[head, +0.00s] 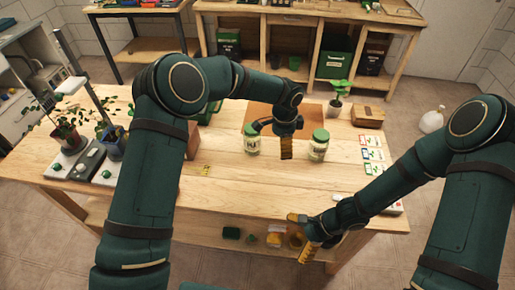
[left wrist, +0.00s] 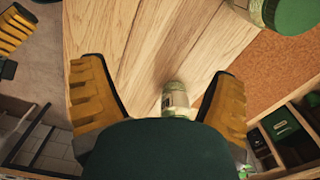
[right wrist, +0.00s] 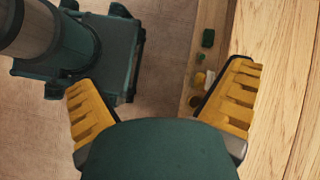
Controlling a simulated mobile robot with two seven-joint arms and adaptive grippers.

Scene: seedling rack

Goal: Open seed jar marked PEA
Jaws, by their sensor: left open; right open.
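Two glass jars with green lids and pale labels stand on the wooden table: the left jar (head: 252,143) and the right jar (head: 319,146). I cannot read their labels surely enough to tell which is PEA. My left gripper (head: 274,146) is open and empty, pointing down near and between the jars. In the left wrist view, one jar (left wrist: 175,98) shows between the open fingers, partly hidden by the gripper body; another green-lidded jar (left wrist: 270,12) is cut off at the top right. My right gripper (head: 302,236) is open and empty at the table's front edge.
A brown mat (head: 262,112) lies behind the jars. A seedling pot (head: 334,107) and wooden box (head: 367,116) stand at the back right, seed cards (head: 372,155) at the right. Potted plants (head: 66,138) are at the left. The front middle of the tabletop is mostly clear.

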